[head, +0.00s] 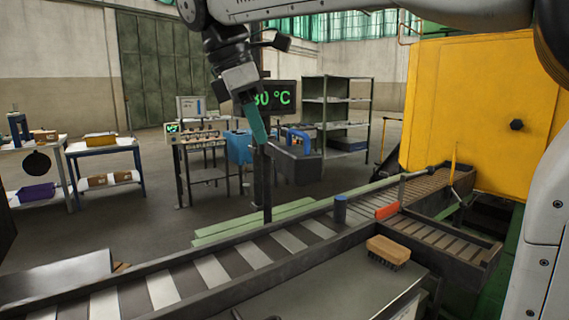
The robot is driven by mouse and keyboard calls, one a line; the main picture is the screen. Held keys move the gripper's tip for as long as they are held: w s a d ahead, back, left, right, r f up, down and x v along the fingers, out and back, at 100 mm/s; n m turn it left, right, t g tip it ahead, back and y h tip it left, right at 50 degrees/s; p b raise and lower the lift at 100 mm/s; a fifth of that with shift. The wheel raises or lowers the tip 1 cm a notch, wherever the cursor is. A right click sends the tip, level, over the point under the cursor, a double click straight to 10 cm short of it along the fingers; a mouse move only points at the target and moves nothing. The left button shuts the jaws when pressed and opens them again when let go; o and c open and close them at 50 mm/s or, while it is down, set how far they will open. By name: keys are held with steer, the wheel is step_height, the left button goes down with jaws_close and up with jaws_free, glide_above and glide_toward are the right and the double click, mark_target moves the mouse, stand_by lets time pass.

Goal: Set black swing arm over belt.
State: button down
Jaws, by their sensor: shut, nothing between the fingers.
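The black swing arm (297,166) is a dark, blocky arm beside a thin dark post (265,185), with a blue handle (299,138) on top. It points to the right in the picture and appears to hang beyond the far rail of the belt, not above it. The belt (195,272) runs from lower left to upper right with dark and light slats. My gripper (260,138) has teal fingers pointing down, shut and empty. Its tips show left of the blue handle, over the post's upper part. Whether they touch the post or arm I cannot tell.
A brush (388,250) lies on the near table. The yellow furnace housing (470,100) fills the right. A screen (272,97) reading "80 °C", partly covered, stands behind my gripper.

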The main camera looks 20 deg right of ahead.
steer(key=w+d+f+n, duration=0.1)
steer(key=d+f, duration=0.4)
steer(key=f, duration=0.2)
steer(key=shift+w+d+f+n, duration=0.3)
steer(key=shift+w+d+f, duration=0.05)
steer(key=shift+w+d, duration=0.05)
stand_by(0.5)
